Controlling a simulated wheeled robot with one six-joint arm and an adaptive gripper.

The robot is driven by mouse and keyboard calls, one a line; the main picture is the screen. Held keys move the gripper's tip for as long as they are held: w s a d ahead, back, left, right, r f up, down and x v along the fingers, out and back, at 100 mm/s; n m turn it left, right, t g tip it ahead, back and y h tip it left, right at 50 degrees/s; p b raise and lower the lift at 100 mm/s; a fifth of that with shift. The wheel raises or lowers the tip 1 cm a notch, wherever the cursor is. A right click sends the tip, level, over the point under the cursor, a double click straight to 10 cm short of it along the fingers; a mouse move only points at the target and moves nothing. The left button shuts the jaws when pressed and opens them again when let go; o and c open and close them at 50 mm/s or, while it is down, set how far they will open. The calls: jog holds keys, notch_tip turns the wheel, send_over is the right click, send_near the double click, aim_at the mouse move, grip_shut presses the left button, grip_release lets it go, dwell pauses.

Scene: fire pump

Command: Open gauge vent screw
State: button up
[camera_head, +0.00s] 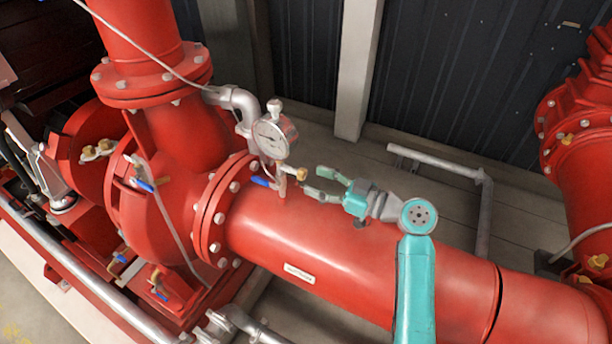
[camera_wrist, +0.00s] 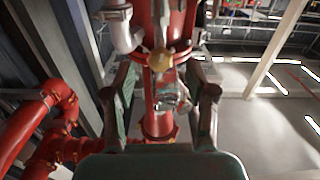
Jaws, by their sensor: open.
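The round pressure gauge (camera_head: 272,137) with a white dial stands upright on a small fitting above the red pipe in the head view. A silver knob (camera_head: 274,106) tops it. A brass fitting (camera_head: 299,174) sticks out below the dial, towards my gripper (camera_head: 315,182). I cannot tell for sure which part is the vent screw. My gripper is open and empty, just right of the brass fitting and apart from it. In the wrist view, a round brass end (camera_wrist: 160,61) shows ahead, between the spread fingers (camera_wrist: 160,88). The dial is not clear there.
A large red pipe (camera_head: 330,245) runs below my gripper. A blue-handled valve (camera_head: 263,182) sits at the gauge's base, beside the bolted flange (camera_head: 212,215). A silver elbow pipe (camera_head: 240,103) stands behind the gauge.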

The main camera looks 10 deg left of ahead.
jog(key=v, duration=0.7)
jog(key=shift+d, duration=0.15)
